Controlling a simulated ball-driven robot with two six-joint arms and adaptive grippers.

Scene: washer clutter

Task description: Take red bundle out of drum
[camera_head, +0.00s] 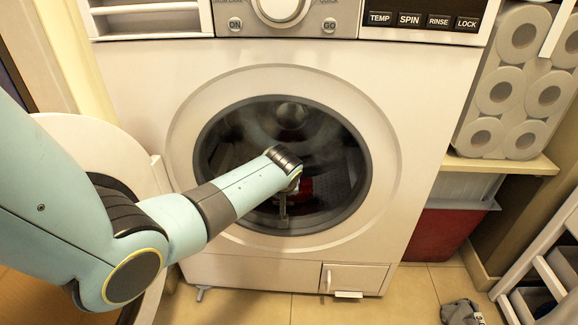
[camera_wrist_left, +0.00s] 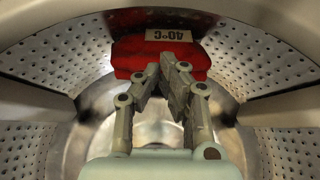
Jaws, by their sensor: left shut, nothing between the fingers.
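The red bundle (camera_wrist_left: 130,54) lies inside the washer's metal drum (camera_wrist_left: 50,95) and carries a label reading 40°C. In the head view a bit of the red bundle (camera_head: 306,187) shows behind my wrist. My left gripper (camera_wrist_left: 167,68) is inside the drum, its fingers shut and empty, with the tips at the near edge of the bundle; whether they touch it I cannot tell. In the head view my left gripper (camera_head: 283,211) shows partly at the drum opening, dark and small. My right gripper is in neither view.
The washer's round opening has a dark rim (camera_head: 367,180) around my arm. The open door (camera_head: 90,130) stands at the left behind my arm. Toilet rolls (camera_head: 498,90) sit on a shelf at the right, above a red bin (camera_head: 436,233). A grey cloth (camera_head: 460,312) lies on the floor.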

